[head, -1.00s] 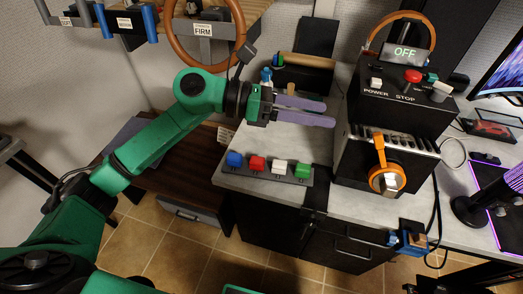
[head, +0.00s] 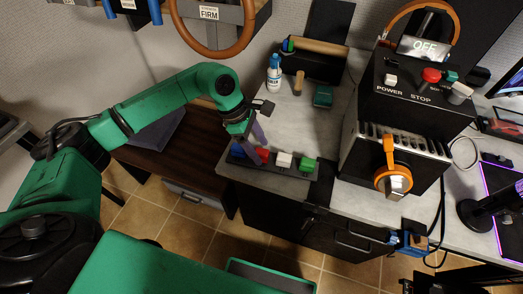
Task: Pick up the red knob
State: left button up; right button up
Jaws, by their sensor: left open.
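The red knob (head: 264,155) is on a dark strip (head: 262,169) at the front left of the grey worktop, between a blue knob (head: 237,151) and a white knob (head: 283,160). A green knob (head: 308,165) is at the strip's right end. My left gripper (head: 257,153) is open, with its purple fingers pointing down at the strip beside the red knob. The fingers partly cover the red and blue knobs. I cannot tell whether they touch the red knob. My right gripper is not in view.
A black control box (head: 424,92) with a red button (head: 431,75) stands right of the strip, above an orange-handled part (head: 391,165). A white-and-blue bottle (head: 274,75) and a green block (head: 323,96) stand behind. The worktop between is clear.

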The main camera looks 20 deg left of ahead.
pick_arm(q)
jog(key=shift+x, duration=1.05)
grip_shut()
jog(key=shift+r, duration=0.1)
